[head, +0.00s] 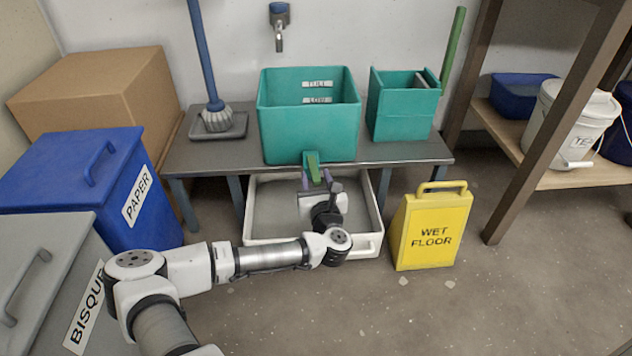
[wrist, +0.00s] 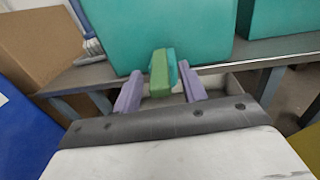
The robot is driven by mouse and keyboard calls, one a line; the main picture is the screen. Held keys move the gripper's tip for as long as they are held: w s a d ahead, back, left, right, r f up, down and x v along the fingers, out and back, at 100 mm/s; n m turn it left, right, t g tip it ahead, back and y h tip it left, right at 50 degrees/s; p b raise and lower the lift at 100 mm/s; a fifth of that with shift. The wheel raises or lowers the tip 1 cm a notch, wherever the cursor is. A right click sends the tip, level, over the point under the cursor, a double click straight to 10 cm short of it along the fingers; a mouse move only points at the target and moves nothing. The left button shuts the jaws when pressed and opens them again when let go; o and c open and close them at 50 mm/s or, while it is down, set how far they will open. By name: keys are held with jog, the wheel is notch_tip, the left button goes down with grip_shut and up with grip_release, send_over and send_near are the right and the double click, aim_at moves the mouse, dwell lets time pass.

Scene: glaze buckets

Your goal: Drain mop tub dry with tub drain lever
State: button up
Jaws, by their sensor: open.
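The mop tub (head: 310,130) is a teal open box on a grey bench, with FULL and LOW labels on its inner back wall. Its lower part also shows in the wrist view (wrist: 160,30). The green drain lever (head: 312,165) sticks out low on the tub's front, and in the wrist view the lever (wrist: 159,75) stands between my fingers. My gripper (head: 318,182) is open at the lever, with a purple finger on either side and a gap to each. I cannot see water in the tub.
A pale basin (head: 262,232) sits on the floor under the tub's front. A smaller teal bucket (head: 402,108) and a mop (head: 216,118) stand on the bench (head: 205,152). A yellow wet floor sign (head: 430,228) stands at right, and blue and grey bins at left.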

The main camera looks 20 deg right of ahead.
jog(key=shift+w, duration=0.3)
grip_shut()
